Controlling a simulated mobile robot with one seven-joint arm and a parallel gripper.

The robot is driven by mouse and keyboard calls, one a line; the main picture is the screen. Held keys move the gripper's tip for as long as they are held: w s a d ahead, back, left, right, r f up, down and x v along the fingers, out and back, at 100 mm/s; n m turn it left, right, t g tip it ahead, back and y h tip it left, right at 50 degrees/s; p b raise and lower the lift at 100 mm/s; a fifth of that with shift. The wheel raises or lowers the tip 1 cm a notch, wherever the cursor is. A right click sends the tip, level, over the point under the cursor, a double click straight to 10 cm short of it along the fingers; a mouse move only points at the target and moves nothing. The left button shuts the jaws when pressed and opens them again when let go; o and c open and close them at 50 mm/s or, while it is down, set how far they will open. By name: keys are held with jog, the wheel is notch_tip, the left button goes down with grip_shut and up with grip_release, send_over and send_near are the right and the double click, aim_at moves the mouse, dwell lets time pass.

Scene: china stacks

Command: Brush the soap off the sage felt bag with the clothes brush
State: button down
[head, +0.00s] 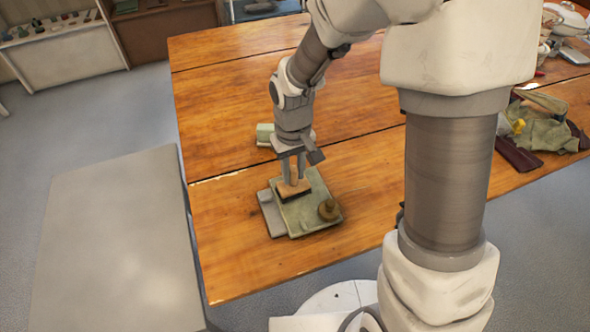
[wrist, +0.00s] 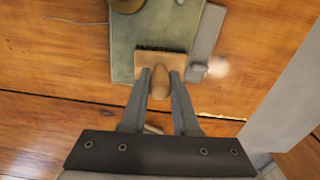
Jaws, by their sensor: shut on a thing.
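My gripper (head: 293,178) is shut on the upright wooden handle of the clothes brush (head: 294,189). In the wrist view the gripper (wrist: 161,78) has a finger on each side of the handle, and the brush (wrist: 170,62) shows a wooden block with dark bristles. The brush is over the flat sage felt bag (head: 312,209), which also shows in the wrist view (wrist: 150,35). I cannot tell whether the bristles touch it. A small pale spot (head: 307,226) near the bag's front edge may be soap. The part under the brush is hidden.
A grey slab (head: 271,215) lies partly under the bag. A round brown object (head: 328,209) sits on the bag's right corner. A pale green block (head: 265,133) stands behind. Crumpled green and maroon cloth (head: 540,132) lies far right. The table's left (head: 230,245) is clear.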

jog(key=shift+r+p, duration=2.5)
jog(key=shift+r, duration=0.55)
jog(key=shift+f, duration=0.1)
